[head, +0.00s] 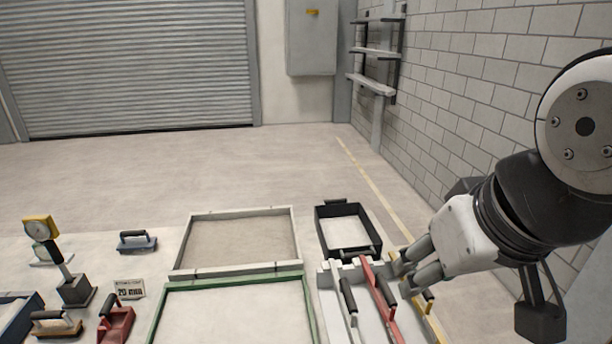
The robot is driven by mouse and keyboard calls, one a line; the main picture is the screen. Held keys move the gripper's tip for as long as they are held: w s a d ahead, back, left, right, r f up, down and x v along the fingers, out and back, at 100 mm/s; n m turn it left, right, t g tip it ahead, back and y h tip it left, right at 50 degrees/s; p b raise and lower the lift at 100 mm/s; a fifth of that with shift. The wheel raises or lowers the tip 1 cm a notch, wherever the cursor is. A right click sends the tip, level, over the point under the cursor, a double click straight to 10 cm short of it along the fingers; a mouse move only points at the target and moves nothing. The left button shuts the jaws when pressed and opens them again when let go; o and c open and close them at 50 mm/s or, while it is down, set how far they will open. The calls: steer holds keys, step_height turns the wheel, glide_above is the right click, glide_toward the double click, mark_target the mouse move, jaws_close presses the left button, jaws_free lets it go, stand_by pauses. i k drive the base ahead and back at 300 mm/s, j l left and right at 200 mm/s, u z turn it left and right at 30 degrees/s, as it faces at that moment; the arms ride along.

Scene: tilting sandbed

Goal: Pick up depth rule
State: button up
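Several long tools lie side by side in a pale rack (325,281) at the lower right. One is a grey tool with a black handle (348,296), one a red bar with a black handle (370,275), and one a yellow tool (437,326) at the right. I cannot tell for sure which is the depth rule. My gripper (404,276) comes in from the right, with its fingers low over the rack's right side, by the red and yellow tools. The fingers partly cover the yellow tool. Whether they touch or hold anything is unclear.
A black-rimmed tray (322,226) stands behind the rack. A pale-framed sandbed (240,212) and a green-framed bed (230,281) fill the middle. A yellow-headed gauge (40,228), a grey float (137,244) and a red float (116,326) stand at the left. The brick wall is at the right.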

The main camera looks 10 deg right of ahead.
mark_target(41, 228)
steer(key=u, duration=1.45)
steer(key=i+j+u, duration=0.1)
steer(key=i+j, duration=0.55)
steer(key=j, duration=0.25)
steer(key=i+j+u, duration=0.1)
steer(key=i+j, duration=0.6)
steer(key=j, duration=0.15)
